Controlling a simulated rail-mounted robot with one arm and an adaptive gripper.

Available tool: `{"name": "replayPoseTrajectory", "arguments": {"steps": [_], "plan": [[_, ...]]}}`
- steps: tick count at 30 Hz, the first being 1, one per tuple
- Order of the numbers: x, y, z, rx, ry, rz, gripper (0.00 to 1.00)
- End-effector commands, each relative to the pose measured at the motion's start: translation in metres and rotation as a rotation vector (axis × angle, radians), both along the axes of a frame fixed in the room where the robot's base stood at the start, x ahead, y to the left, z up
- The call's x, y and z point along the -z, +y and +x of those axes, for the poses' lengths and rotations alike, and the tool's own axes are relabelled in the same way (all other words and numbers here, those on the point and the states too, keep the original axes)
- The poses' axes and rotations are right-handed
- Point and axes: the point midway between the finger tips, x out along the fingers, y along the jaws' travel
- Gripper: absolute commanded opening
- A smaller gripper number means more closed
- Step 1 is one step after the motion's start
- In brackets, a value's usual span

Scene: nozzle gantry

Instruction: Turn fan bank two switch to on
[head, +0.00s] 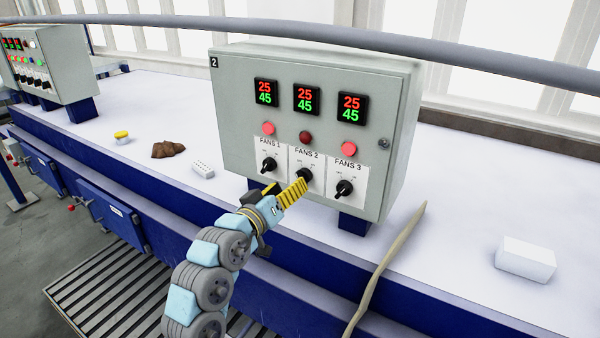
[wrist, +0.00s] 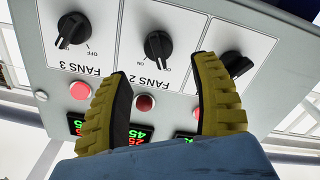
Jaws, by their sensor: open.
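A grey control box (head: 236,128) marked 2 carries three black rotary switches. The FANS 2 switch (head: 304,174) is the middle one, and its knob shows in the inverted wrist view (wrist: 158,45). There its grip ridge is close to vertical; I cannot surely tell which setting it marks. The FANS 2 lamp (head: 305,137) is darker red than its neighbours. My gripper (head: 296,189) is open in front of the FANS 2 panel. In the wrist view the two yellow fingers (wrist: 165,70) stand apart, with the knob beyond and between their tips. No contact shows.
The FANS 1 switch (head: 269,164) and FANS 3 switch (head: 344,189) sit close on either side. A pale stick (head: 385,265) leans at the bench front. A white block (head: 525,260) lies right. A grey rail (head: 330,40) crosses above the box.

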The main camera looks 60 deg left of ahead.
Motion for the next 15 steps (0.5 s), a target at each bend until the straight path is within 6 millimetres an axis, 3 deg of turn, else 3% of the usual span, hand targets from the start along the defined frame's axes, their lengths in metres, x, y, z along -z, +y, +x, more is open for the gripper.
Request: {"name": "replayPoseTrajectory", "arguments": {"steps": [6, 15], "plan": [[-0.003, 0.015, 0.027, 0.004, 0.000, -0.001, 0.63], [-0.001, 0.028, 0.046, 0.002, -0.001, 0.000, 0.63]]}}
